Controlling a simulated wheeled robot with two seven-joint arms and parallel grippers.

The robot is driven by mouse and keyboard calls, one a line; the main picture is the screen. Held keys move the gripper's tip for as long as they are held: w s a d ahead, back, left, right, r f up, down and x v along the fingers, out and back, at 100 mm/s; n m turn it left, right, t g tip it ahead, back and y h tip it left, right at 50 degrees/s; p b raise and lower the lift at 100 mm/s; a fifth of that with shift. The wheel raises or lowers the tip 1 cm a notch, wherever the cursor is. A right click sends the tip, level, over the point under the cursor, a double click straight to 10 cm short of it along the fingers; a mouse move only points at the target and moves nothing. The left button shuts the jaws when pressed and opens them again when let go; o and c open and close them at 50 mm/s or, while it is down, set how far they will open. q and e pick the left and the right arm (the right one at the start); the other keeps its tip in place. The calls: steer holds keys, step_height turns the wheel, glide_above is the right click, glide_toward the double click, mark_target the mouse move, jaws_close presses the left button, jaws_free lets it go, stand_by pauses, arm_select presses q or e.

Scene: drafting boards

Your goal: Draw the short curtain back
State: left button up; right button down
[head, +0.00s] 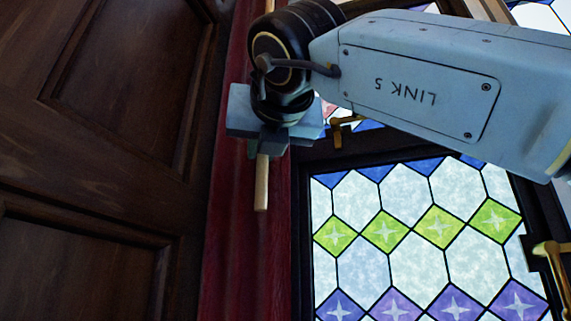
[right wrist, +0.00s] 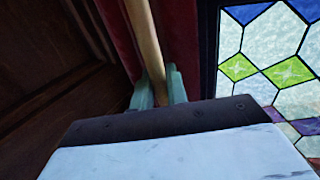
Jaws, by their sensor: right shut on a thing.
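The short curtain (head: 240,265) is dark red and hangs in a narrow gathered strip at the left edge of the window. A pale wooden rod (head: 262,185) hangs upright in front of it. My right gripper (head: 266,145) is shut on this rod, whose lower end sticks out below the jaws. In the right wrist view the rod (right wrist: 147,40) runs between the two greenish fingers (right wrist: 159,90), with the red curtain (right wrist: 180,35) behind. The curtain's top is hidden by my arm or out of view. My left gripper is not in view.
A leaded stained-glass window (head: 420,262) with green and purple diamonds stands right of the curtain, largely uncovered. Brass window fittings (head: 550,250) stick out from its dark frame. Dark wooden panelling (head: 100,150) stands close on the left.

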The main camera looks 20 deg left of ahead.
steer(key=c, duration=1.7)
jaws_free()
steer(key=shift+c, duration=0.2)
steer(key=shift+s+d+b, duration=0.2)
steer(key=shift+s+b, duration=0.05)
steer(key=shift+b, duration=0.05)
steer(key=b+v, duration=0.5)
steer(key=v, duration=0.7)
steer(key=shift+s+d, duration=0.25)
steer(key=shift+s, duration=0.05)
